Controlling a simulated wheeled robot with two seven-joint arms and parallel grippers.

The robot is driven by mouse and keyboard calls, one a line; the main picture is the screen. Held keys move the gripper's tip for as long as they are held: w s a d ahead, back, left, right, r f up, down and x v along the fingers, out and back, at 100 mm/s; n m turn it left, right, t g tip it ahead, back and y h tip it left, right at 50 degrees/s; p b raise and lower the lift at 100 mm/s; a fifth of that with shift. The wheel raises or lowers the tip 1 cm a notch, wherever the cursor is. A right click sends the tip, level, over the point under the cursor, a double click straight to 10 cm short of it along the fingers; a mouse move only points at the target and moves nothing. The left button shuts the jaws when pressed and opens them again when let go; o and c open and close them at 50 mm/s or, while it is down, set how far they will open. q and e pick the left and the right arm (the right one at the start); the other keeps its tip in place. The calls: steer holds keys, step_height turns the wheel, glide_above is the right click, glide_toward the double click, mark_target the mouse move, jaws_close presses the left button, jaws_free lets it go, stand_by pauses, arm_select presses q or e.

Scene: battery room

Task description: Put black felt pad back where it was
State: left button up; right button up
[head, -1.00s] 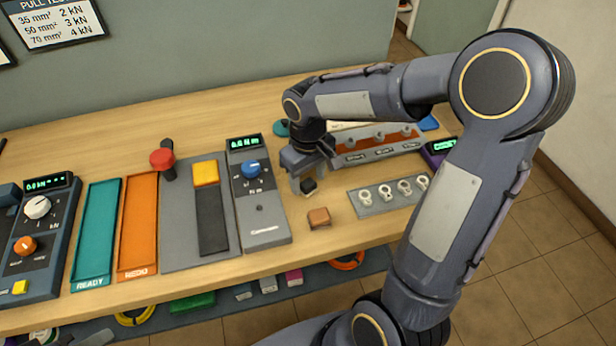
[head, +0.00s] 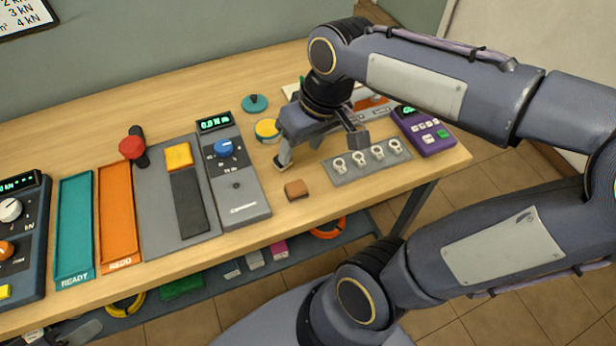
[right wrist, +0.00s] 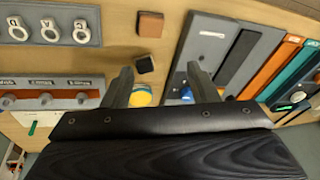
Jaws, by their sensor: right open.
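The small black block (right wrist: 145,64), which looks like the black felt pad, shows in the right wrist view. It sits on the bench between a brown block (right wrist: 150,25) and a yellow-topped round item (right wrist: 141,95). My right gripper (right wrist: 165,78) is open, its fingers spread wide with nothing held between them. In the head view my right gripper (head: 320,150) is over the bench behind the brown block (head: 296,189), and I cannot make out the pad there. My left gripper is out of view.
A grey meter (head: 236,185) with a blue knob stands left of the gripper. A grey plate (head: 345,177) with ring lugs and a purple meter (head: 425,130) are to the right. Teal (head: 74,230) and orange (head: 118,215) trays lie further left. Bare wood lies behind the meters.

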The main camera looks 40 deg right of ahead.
steer(key=s+a+f+m+t+y, duration=0.1)
steer(key=s+a+f+m+t, duration=0.1)
steer(key=s, duration=0.5)
steer(key=shift+s+a+f+t+y, duration=0.35)
steer(key=shift+a+f+t, duration=0.25)
steer(key=shift+f, duration=0.2)
